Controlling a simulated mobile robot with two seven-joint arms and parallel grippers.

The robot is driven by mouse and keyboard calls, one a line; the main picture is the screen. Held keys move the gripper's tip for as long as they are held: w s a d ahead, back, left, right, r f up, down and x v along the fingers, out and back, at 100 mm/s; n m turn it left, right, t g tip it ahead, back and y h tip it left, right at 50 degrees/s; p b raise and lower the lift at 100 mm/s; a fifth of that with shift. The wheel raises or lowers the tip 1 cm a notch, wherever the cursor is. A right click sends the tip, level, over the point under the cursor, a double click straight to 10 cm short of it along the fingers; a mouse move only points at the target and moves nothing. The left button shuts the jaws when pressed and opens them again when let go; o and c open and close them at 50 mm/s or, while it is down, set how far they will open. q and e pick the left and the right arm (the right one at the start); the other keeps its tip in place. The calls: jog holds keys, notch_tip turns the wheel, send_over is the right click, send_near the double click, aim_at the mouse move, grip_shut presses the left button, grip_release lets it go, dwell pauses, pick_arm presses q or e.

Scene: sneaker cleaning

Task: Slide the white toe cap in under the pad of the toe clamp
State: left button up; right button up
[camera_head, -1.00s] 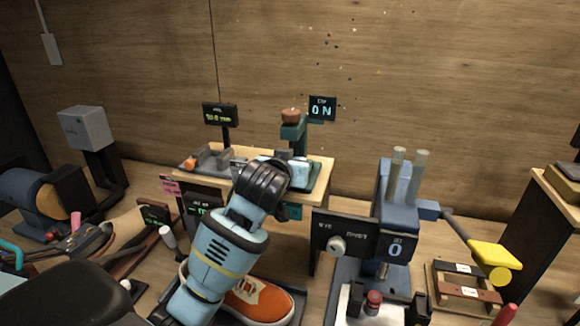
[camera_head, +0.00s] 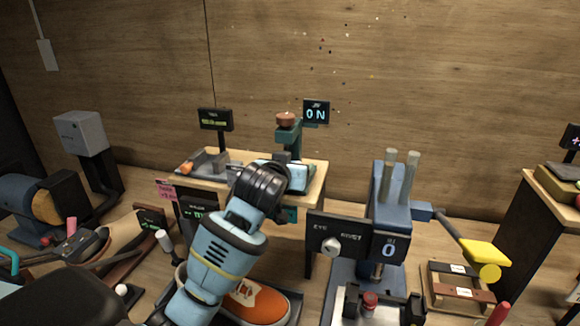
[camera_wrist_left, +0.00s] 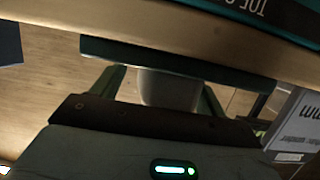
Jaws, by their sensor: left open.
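The teal toe clamp (camera_head: 287,138) stands upright on the small raised table (camera_head: 313,190), with a brown knob on top. A pale base part shows below it, partly hidden by my left wrist. My left gripper hangs at the table's front edge, and its fingers are hidden in the head view. In the left wrist view the gripper (camera_wrist_left: 158,93) is open, with one finger on each side of a pale, rounded piece (camera_wrist_left: 168,88), apparently the white toe cap. I cannot tell whether the fingers touch it. The clamp's pad is not clearly visible. My right gripper is not in view.
An orange sneaker (camera_head: 258,303) lies below my arm. A blue press (camera_head: 392,210) with a counter display stands right of the raised table. A grey fixture (camera_head: 205,160) sits on the table's left. A label edge (camera_wrist_left: 262,8) crosses the top of the wrist view.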

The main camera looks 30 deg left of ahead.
pick_arm(q)
jog(key=shift+a+r, duration=0.45)
jog(key=shift+s+f, duration=0.1)
jog(key=shift+s, duration=0.15)
jog(key=v, duration=0.5)
jog(key=d+v, duration=0.1)
jog(key=v, duration=0.1)
jog(key=shift+s+f, duration=0.15)
jog(key=shift+f, duration=0.1)
jog(key=shift+f, duration=0.1)
